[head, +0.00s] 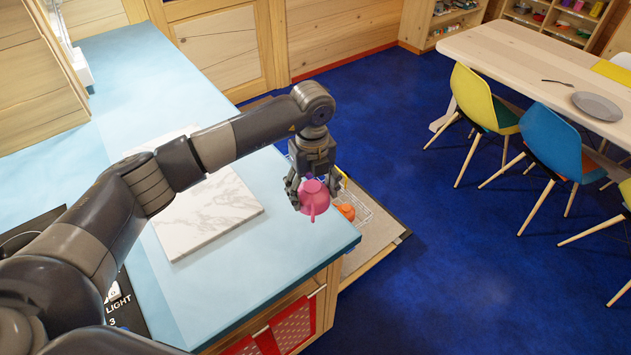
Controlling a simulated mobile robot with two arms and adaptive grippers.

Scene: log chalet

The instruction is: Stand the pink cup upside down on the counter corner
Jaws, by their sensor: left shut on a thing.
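The pink cup (314,200) is in my left gripper (314,188), which points down with its fingers closed around the cup's sides. The cup's handle faces the camera. I cannot clearly tell which way its mouth points, as the fingers hide part of it. In the picture the cup overlaps the right edge of the light blue counter (285,270), behind and left of the rounded counter corner (352,238). I cannot tell its exact height above the counter. My right gripper is not in view.
A white marble board (207,215) lies on the counter left of the cup. The counter between board and corner is clear. Beyond the edge, lower down, is a wire rack (362,212) with an orange item (347,211). A table (540,75) with chairs stands at right.

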